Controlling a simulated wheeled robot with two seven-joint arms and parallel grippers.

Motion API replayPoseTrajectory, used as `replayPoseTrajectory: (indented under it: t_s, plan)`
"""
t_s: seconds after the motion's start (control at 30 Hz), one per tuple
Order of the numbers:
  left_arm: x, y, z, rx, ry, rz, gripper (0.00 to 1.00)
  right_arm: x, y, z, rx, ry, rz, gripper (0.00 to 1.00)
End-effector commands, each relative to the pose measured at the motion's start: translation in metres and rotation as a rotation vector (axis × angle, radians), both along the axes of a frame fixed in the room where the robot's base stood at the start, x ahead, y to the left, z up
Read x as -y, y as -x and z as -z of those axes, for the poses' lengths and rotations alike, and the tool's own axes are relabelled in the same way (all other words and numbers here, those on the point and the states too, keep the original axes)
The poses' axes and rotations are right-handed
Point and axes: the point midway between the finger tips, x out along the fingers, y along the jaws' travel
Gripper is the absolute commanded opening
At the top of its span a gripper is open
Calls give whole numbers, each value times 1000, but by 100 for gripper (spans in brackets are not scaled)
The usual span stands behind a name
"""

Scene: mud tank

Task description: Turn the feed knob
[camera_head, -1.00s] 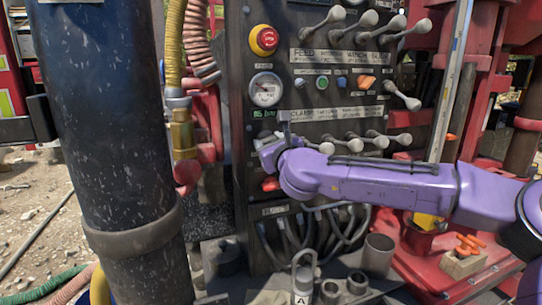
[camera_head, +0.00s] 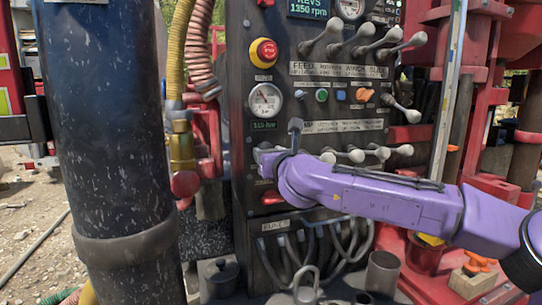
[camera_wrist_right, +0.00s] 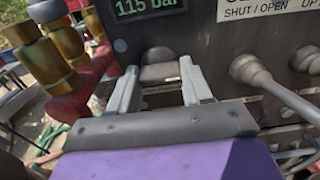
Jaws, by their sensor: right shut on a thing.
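The feed knob (camera_wrist_right: 160,73) is a dark grey knob on the panel, just below the green display reading 115 bar (camera_wrist_right: 148,6) in the right wrist view. My right gripper (camera_wrist_right: 161,84) has one grey finger on each side of it and is shut on it. In the head view my right gripper (camera_head: 264,152) reaches the panel's left part from the right, below the pressure gauge (camera_head: 265,100). There the gripper hides the knob. My left gripper is not in view.
Rows of grey levers (camera_head: 365,38) stick out above, with more levers (camera_head: 365,154) just right of the gripper. A red emergency stop button (camera_head: 264,53) sits above the gauge. A thick dark pipe (camera_head: 108,150) stands left. Cables (camera_head: 315,245) hang below.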

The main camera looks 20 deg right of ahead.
Motion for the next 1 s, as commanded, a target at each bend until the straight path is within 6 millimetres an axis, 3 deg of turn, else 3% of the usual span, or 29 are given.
replayPoseTrajectory:
  t_s: [0.07,0.1,0.17,0.53,0.8,1.0]
  plan:
    - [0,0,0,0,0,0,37,0,0,1,-2,0,0,18]
    - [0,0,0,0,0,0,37,0,0,1,-2,1,0,59]
    - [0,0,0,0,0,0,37,0,0,1,-2,1,0,74]
    - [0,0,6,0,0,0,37,1,9,2,2,1,-1,74]
    - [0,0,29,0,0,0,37,3,72,3,3,-1,-1,74]
    - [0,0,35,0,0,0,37,4,101,2,0,0,0,74]
